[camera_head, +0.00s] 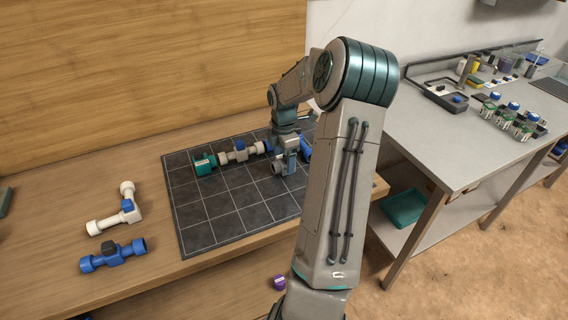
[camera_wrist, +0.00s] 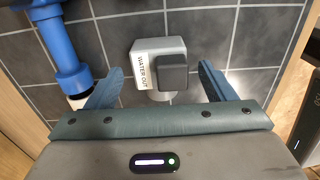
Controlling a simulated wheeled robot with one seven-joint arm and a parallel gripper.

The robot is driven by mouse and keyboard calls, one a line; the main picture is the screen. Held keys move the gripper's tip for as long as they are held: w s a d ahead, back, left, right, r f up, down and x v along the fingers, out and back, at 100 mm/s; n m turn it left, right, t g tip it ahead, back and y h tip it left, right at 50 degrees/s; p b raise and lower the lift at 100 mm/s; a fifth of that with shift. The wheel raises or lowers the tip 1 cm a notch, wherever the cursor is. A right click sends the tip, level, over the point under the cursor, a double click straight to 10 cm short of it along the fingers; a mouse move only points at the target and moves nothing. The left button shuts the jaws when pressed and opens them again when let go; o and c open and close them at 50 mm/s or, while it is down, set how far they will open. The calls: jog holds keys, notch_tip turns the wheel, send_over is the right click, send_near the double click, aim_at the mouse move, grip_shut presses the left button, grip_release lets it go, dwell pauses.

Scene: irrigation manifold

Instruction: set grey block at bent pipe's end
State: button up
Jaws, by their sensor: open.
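The grey block (camera_wrist: 143,56), marked "WATER OUT" and with a darker square face, sits on the dark gridded mat between my gripper's spread fingers in the wrist view. My gripper (camera_wrist: 158,80) is open, one finger on each side of the block, with visible gaps. The blue bent pipe (camera_wrist: 64,55) lies left of the block, its pale end close to the left finger. In the head view, my gripper (camera_head: 285,156) is low over the mat's right part. The bent pipe (camera_head: 305,148) shows there partly behind my arm. The block (camera_head: 278,168) is mostly hidden by my gripper.
A teal block (camera_head: 205,164) and a white valve piece (camera_head: 238,154) form a line on the mat (camera_head: 215,208). A white elbow pipe (camera_head: 122,212) and a blue valve (camera_head: 113,256) lie left of the mat. The mat's front is clear. A grey bench stands right.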

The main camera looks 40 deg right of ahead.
notch_tip(320, 180, down, 2)
jog(key=shift+f, duration=0.15)
jog(key=c, duration=1.5)
